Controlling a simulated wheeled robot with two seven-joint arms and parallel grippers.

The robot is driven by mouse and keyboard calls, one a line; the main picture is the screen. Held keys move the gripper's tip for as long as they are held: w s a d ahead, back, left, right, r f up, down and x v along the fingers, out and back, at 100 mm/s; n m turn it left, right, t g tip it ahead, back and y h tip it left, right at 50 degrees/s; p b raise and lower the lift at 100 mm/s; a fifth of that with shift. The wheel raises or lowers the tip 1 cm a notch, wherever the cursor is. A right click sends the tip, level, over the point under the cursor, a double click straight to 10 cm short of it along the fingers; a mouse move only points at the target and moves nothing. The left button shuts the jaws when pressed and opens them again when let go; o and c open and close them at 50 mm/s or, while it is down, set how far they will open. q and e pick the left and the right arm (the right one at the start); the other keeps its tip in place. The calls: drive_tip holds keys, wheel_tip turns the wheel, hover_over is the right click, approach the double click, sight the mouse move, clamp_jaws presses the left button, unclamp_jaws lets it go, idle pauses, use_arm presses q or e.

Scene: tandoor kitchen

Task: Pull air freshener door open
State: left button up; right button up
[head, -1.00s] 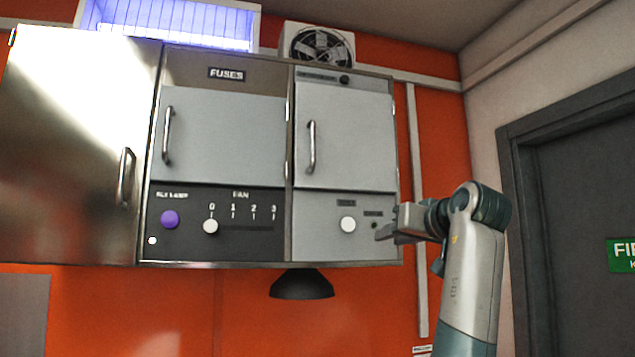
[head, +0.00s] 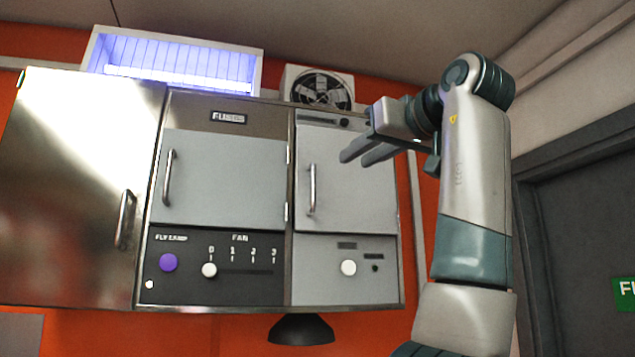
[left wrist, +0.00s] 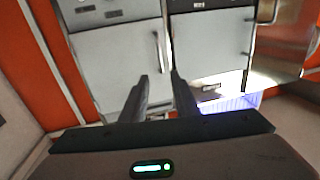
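The air freshener door seems to be the grey right-hand door (head: 352,190) of the wall cabinet; the label above it is too blurred to read. It looks closed. Its vertical bar handle (head: 312,190) is near its left edge. In the left wrist view, turned upside down, this door (left wrist: 115,55) is on the left and its handle (left wrist: 160,50) is beyond the fingers. My left gripper (head: 354,157) is open and empty, in front of the door's upper part, right of and above the handle. Its fingers (left wrist: 159,76) show apart in the wrist view. My right gripper is not in view.
The fuses door (head: 222,180) is left of it, and a steel cabinet door (head: 75,190) farther left. Below are a purple knob (head: 168,262) and white knobs (head: 349,267). A lit fly lamp (head: 175,65) and a fan (head: 322,88) are above. A dark door (head: 585,220) stands at right.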

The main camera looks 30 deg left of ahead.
sight(314, 183)
use_arm(q)
drive_tip(key=shift+p+x, duration=3.45)
drive_tip(key=shift+x, duration=5.25)
drive_tip(key=shift+f, duration=0.1)
drive_tip(key=shift+c, duration=0.7)
clamp_jaws()
